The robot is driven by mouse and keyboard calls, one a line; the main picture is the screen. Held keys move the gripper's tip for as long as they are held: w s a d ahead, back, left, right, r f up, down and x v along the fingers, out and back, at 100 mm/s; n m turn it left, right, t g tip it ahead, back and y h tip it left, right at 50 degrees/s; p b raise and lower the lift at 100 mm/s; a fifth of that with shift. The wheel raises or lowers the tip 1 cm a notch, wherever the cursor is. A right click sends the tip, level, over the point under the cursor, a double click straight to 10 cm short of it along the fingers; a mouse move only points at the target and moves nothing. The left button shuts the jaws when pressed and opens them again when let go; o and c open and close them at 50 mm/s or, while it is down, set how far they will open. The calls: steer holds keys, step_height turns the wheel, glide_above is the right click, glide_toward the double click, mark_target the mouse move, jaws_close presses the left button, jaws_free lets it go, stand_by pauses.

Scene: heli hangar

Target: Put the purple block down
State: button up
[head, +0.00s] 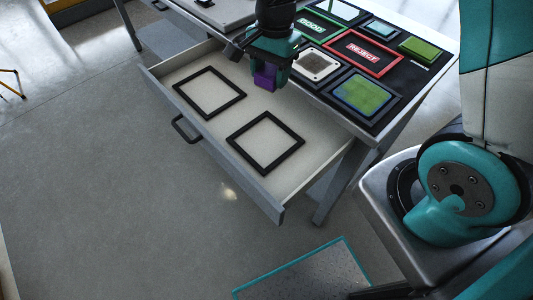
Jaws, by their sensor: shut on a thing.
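The purple block (264,77) is held between the fingers of my gripper (267,72). My gripper points down and is shut on it. The block appears over the back part of the open drawer (226,119), near the table edge. I cannot tell its exact height above the drawer floor. The fingers hide part of the block. Two black square frames lie in the drawer: a left one (183,101) and a right one (235,141). The area inside both frames is empty.
On the table, a black mat (374,122) carries a green "GOOD" frame (312,27), a red "REJECT" frame (384,64), a brown-centred tile (317,65), a blue-green tile (361,95) and a green tile (421,47). The drawer handle (184,129) faces open floor.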

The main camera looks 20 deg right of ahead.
mark_target(264, 142)
steer(key=shift+s+a+m+b, duration=0.35)
steer(key=shift+a+m+b, duration=0.45)
steer(key=shift+m, duration=0.3)
steer(key=shift+s+a, duration=0.1)
steer(key=shift+s, duration=0.05)
steer(key=shift+m, duration=0.3)
step_height(264, 142, down, 20)
steer(key=shift+r+b, duration=0.25)
steer(key=shift+b, duration=0.55)
steer(key=shift+f, duration=0.15)
steer(key=o, duration=0.9)
